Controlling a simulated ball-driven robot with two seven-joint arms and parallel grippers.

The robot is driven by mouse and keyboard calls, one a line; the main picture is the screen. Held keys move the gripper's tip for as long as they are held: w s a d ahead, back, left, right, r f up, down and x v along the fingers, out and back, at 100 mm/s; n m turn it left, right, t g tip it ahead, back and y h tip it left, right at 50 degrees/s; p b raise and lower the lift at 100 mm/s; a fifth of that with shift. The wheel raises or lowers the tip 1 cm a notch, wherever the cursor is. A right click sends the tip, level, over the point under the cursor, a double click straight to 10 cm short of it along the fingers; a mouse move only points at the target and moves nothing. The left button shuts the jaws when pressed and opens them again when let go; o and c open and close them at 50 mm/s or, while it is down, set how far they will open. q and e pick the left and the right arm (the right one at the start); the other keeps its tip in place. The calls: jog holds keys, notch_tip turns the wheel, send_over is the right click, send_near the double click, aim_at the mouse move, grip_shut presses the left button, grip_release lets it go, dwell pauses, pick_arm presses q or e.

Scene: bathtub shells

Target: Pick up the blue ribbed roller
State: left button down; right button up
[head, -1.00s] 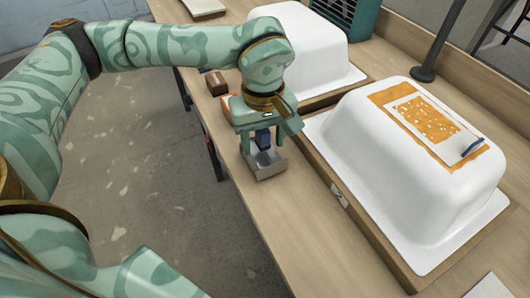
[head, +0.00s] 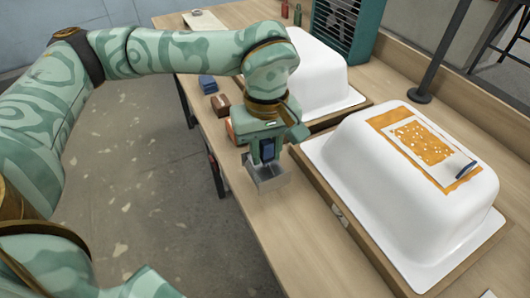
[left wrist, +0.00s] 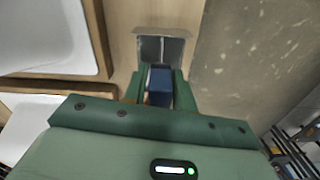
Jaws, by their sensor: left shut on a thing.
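My left gripper (head: 267,150) is shut on a dark blue block-like thing (head: 268,147), above the front strip of the workbench. The blue thing also shows between the fingers in the left wrist view (left wrist: 160,85). Its ribs cannot be made out, so I cannot tell if it is the roller. Another small dark blue item (head: 466,171) lies on the nearer white tub shell (head: 380,190). My right gripper is not in view.
The second white shell (head: 315,75) stands behind my left gripper. A brown block (head: 220,104) and blue pieces (head: 207,84) lie on the bench's left edge. A black post (head: 437,55) and a teal vented box (head: 343,35) stand at the back. The front strip is clear nearer me.

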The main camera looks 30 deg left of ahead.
pick_arm(q)
jog(key=s+d+r+p, duration=0.3)
jog(key=s+r, duration=0.5)
jog(key=s, duration=0.4)
jog(key=shift+d+r+p, duration=0.3)
jog(key=shift+d+p, duration=0.1)
jog(key=shift+d, duration=0.5)
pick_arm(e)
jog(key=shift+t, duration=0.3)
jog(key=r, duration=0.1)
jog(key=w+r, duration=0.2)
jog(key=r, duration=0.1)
pick_arm(q)
jog(key=c, duration=1.7)
grip_release()
jog(key=shift+c, duration=0.2)
jog(key=shift+w, duration=0.1)
jog(key=shift+c, duration=1.3)
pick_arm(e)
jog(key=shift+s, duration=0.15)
